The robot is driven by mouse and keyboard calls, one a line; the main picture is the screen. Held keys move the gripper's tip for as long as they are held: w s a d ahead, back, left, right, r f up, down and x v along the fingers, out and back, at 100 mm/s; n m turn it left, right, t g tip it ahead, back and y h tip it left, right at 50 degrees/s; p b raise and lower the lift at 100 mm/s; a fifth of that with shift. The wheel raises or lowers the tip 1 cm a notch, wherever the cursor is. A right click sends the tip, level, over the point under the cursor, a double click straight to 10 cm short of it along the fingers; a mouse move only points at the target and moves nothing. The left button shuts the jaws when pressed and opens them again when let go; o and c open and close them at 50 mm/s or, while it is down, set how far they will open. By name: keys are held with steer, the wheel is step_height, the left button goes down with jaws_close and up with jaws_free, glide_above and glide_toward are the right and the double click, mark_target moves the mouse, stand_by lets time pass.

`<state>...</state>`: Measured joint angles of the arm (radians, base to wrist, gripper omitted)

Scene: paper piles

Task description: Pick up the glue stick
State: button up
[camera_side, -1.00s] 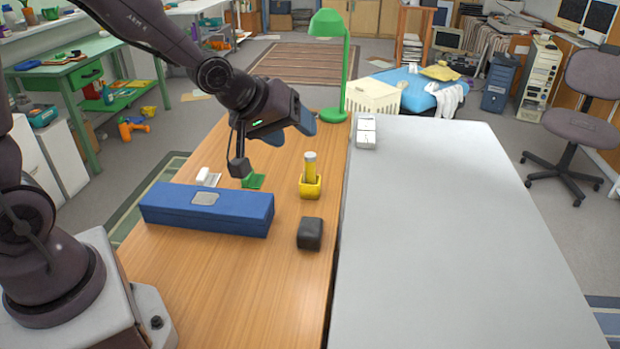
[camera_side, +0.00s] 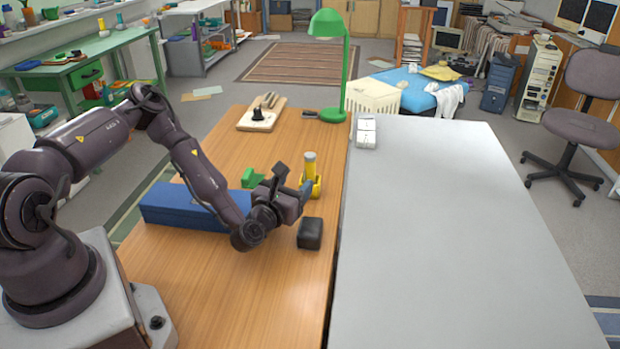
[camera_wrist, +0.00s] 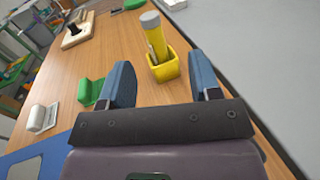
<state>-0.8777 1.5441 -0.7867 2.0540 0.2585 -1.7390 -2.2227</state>
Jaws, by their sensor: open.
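The yellow glue stick (camera_side: 310,166) with a pale grey top stands upright in a small yellow holder (camera_side: 314,186) on the wooden table. In the wrist view the glue stick (camera_wrist: 154,37) leans a little in the picture, and its holder (camera_wrist: 163,68) lies just beyond and between my fingertips. My gripper (camera_side: 296,187) is low over the table, pointing at the holder from its near left side. In the wrist view my gripper (camera_wrist: 165,80) has its two blue fingers wide apart with nothing between them. I cannot tell whether a finger touches the holder.
A black block (camera_side: 310,233) stands close to my gripper on the near right. A blue box (camera_side: 170,208) lies behind my forearm. A green piece (camera_side: 250,178) sits left of the holder. A green lamp (camera_side: 333,112) and a wooden board (camera_side: 262,113) stand farther back.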

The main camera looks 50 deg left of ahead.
mark_target(308, 164)
steer(key=shift+s+a+f+n+y, duration=0.15)
steer(key=shift+a+n+y, duration=0.15)
steer(key=shift+n, duration=0.1)
steer(key=shift+w+a, duration=0.15)
steer(key=shift+w, duration=0.05)
steer(key=x, duration=0.7)
steer(key=shift+f, duration=0.1)
steer(key=shift+f+x, duration=0.1)
steer(key=shift+x, duration=1.2)
steer(key=shift+f+x, duration=0.15)
steer(key=shift+x, duration=1.15)
steer(key=shift+a, duration=0.1)
steer(key=c, duration=1)
